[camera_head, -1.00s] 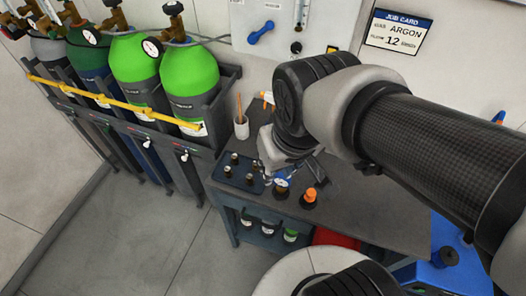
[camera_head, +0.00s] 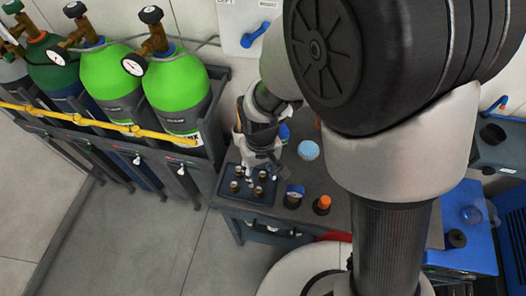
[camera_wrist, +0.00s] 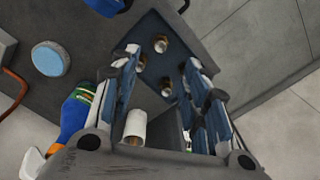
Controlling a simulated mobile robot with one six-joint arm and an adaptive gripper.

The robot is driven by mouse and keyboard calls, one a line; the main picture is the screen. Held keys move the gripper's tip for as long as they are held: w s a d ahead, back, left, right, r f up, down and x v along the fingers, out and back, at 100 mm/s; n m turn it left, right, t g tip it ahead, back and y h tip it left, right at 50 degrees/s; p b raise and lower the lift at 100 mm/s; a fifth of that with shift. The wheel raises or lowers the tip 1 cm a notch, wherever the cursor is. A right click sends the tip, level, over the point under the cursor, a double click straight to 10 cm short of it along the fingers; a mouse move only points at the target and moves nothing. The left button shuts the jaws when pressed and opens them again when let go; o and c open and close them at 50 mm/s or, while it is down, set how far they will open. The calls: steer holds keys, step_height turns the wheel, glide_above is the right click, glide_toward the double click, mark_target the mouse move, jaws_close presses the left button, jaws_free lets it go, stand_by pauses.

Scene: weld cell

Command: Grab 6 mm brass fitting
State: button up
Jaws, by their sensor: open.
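Several small brass fittings (camera_head: 234,186) stand upright on a dark blue tray (camera_head: 228,196) at the bench's left end. In the wrist view they show as round metallic tops (camera_wrist: 160,43) on the tray (camera_wrist: 172,22). I cannot read sizes, so I cannot tell which is the 6 mm one. My gripper (camera_head: 259,164) is open over the tray's back part, pointing down; in the wrist view its fingers (camera_wrist: 162,72) spread around the view of some fittings. A pale cylinder (camera_wrist: 135,125) shows low between the fingers; I cannot tell what it is. No fitting is visibly gripped.
A gauge with a blue rim (camera_head: 294,195) and an orange-topped item (camera_head: 322,204) stand right of the tray. A light-blue round item (camera_head: 308,150) lies behind them. Green gas cylinders (camera_head: 176,95) in a rack stand close on the left. My arm hides much of the bench's right side.

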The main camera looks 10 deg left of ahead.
mark_target(259, 189)
steer(key=f+b, duration=0.1)
steer(key=f, duration=0.3)
steer(key=f+b, duration=0.1)
steer(key=f, duration=0.3)
steer(key=f+b, duration=0.1)
steer(key=f, duration=0.3)
steer(key=shift+a, duration=0.25)
steer(key=shift+c, duration=0.2)
jaws_close()
